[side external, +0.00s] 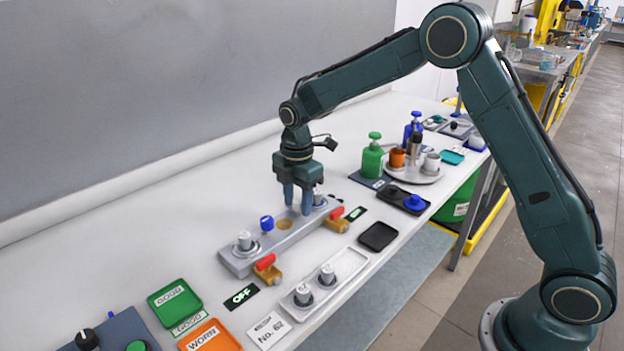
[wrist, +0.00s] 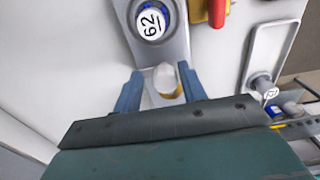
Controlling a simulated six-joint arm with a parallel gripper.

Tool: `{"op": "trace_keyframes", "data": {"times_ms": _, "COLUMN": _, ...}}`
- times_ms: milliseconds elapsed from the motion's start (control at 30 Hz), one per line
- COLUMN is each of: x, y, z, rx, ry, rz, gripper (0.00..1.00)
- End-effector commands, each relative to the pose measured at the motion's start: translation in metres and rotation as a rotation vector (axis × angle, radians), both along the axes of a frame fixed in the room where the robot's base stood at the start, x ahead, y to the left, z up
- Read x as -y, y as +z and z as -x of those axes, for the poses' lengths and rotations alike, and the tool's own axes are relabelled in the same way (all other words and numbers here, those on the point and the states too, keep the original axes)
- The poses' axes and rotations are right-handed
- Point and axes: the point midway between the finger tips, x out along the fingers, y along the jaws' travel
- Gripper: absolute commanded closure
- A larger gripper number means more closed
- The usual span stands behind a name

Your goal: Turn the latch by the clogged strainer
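A grey block (side external: 290,231) carries a left strainer unit (side external: 245,243) and a right one (side external: 318,199). A red-handled latch (side external: 266,262) sits at the front by the left unit, and another (side external: 337,214) by the right; one latch also shows in the wrist view (wrist: 217,12). A cap marked "62" with a blue ring (wrist: 150,23) shows there too. I cannot tell which strainer is clogged. My gripper (side external: 298,205) points down over the block beside the right unit. Its fingers (wrist: 160,88) are apart, with a pale rounded piece (wrist: 165,77) showing between them, not visibly gripped.
A blue knob (side external: 266,222) stands near the left unit. A pale tray (side external: 345,268) with two small cylinders lies in front. Green (side external: 175,300) and orange (side external: 211,338) trays lie front left. A green bottle (side external: 373,156) and round tray (side external: 425,178) stand behind right.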

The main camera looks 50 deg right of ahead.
Motion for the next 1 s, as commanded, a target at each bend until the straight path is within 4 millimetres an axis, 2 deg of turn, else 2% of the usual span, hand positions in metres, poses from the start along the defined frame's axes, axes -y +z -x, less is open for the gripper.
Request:
{"op": "trace_keyframes", "data": {"times_ms": 367, "x": -0.002, "y": 0.001, "z": 0.002, "rx": -0.009, "ry": 0.007, "rz": -0.002, "gripper": 0.60}}
{"op": "trace_keyframes", "data": {"times_ms": 1000, "x": -0.002, "y": 0.046, "z": 0.001, "rx": -0.003, "ry": 0.006, "rz": -0.002, "gripper": 0.60}}
